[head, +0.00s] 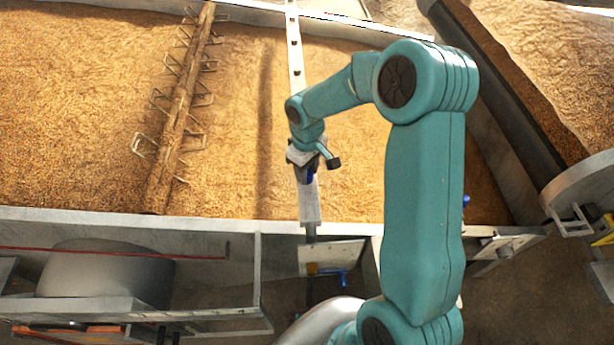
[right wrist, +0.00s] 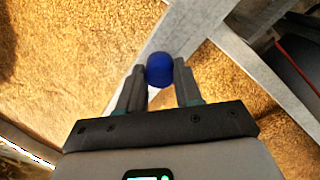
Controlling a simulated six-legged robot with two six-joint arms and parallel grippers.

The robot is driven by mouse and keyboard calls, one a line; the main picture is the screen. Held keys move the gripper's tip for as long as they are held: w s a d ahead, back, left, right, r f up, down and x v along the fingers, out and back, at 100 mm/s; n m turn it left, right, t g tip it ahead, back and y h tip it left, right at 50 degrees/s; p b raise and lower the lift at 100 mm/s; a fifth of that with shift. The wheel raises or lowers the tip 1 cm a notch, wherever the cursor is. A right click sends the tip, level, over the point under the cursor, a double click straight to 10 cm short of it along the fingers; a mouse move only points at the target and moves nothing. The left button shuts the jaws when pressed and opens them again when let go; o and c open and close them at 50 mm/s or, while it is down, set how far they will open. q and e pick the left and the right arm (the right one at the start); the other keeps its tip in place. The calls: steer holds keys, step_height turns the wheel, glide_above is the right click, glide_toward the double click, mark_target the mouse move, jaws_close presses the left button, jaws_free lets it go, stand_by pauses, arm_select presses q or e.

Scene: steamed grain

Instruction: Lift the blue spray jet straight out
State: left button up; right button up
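The blue spray jet (right wrist: 160,70) shows as a round blue cap between the two fingertips of my right gripper (right wrist: 160,80) in the right wrist view. The fingers touch it on both sides, and the gripper looks shut on it. In the head view my right gripper (head: 304,170) points down over a pale metal bar, with a bit of the blue jet (head: 310,174) beside its fingers. The lower part of the jet is hidden. My left gripper is not in view.
The pale bar (head: 295,50) spans the grain bed (head: 340,120). A bar with wire loops (head: 180,105) lies to the left. The bed's metal edge (head: 100,218) runs along the front. A blue valve handle (head: 335,275) sits below that edge. A dark beam (head: 510,110) borders the right.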

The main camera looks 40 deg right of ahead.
steer(key=shift+c, duration=0.4)
steer(key=shift+r, duration=0.1)
step_height(320, 180, up, 20)
steer(key=shift+p, duration=0.45)
